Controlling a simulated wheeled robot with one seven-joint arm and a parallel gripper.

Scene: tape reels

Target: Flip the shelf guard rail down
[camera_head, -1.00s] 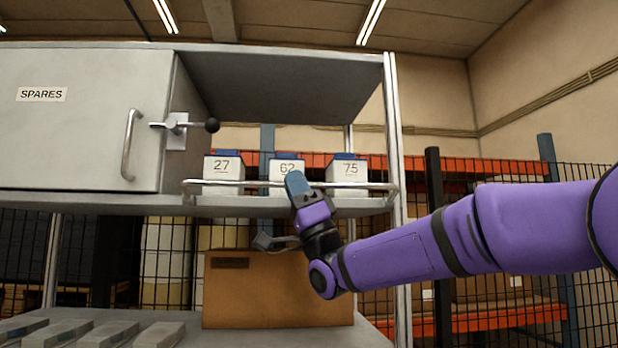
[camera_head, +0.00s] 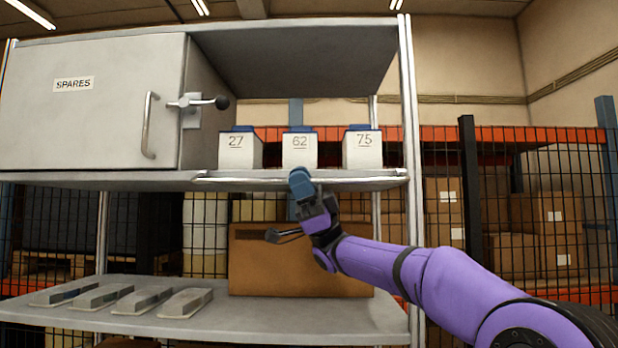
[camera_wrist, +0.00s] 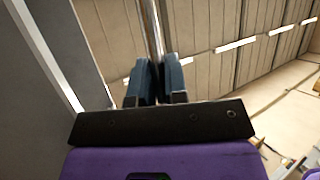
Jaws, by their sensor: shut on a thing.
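The shelf guard rail (camera_head: 245,181) is a thin metal bar along the front edge of the upper shelf. It now lies low, about level with the shelf edge, and the boxes behind it show almost whole. My gripper (camera_head: 300,178) is at the middle of the rail, below the box marked 62. In the wrist view my gripper (camera_wrist: 155,82) has its two blue fingers close together on either side of a metal bar (camera_wrist: 153,28), which is the rail. The fingers hide a short part of the rail in the head view.
White boxes 27 (camera_head: 240,150), 62 (camera_head: 299,151) and 75 (camera_head: 361,151) stand on the upper shelf. A closed SPARES cabinet (camera_head: 85,125) is to the left. A cardboard box (camera_head: 290,265) and several flat grey pieces (camera_head: 128,299) lie on the lower shelf (camera_head: 270,325).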

